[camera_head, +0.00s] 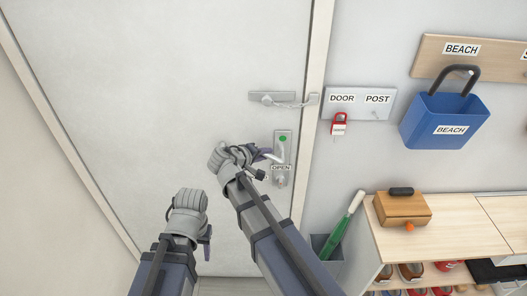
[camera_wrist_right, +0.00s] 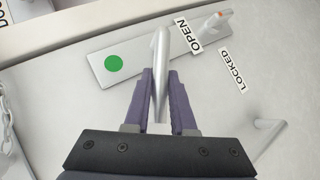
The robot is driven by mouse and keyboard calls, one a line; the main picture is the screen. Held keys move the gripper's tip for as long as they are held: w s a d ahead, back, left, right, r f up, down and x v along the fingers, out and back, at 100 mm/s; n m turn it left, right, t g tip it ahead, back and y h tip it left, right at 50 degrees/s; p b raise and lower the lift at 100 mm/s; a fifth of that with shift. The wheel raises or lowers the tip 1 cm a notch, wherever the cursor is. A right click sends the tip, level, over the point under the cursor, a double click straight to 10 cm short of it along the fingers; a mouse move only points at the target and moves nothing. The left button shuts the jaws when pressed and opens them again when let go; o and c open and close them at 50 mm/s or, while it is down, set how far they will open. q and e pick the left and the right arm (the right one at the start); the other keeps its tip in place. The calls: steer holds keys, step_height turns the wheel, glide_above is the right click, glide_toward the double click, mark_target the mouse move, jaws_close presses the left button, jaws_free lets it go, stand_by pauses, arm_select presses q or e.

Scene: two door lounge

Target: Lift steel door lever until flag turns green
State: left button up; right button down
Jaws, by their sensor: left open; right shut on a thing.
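The steel door lever (camera_wrist_right: 160,62) is on a grey plate (camera_head: 283,160) on the white door, below the chain. The round flag (camera_wrist_right: 115,63) on the plate is green; it also shows green in the head view (camera_head: 282,139). My right gripper (camera_wrist_right: 161,85) is shut on the lever, with one finger on each side of it. In the head view my right gripper (camera_head: 265,153) partly hides the lever. My left gripper (camera_head: 207,238) is open and empty, low in front of the door, apart from the lever.
A door chain (camera_head: 290,102) spans to the frame above the plate. An umbrella stand (camera_head: 326,250) is beside the door.

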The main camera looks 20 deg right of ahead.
steer(key=shift+r, duration=0.1)
stand_by(0.3)
steer(key=c, duration=0.8)
jaws_free()
steer(key=shift+o, duration=0.2)
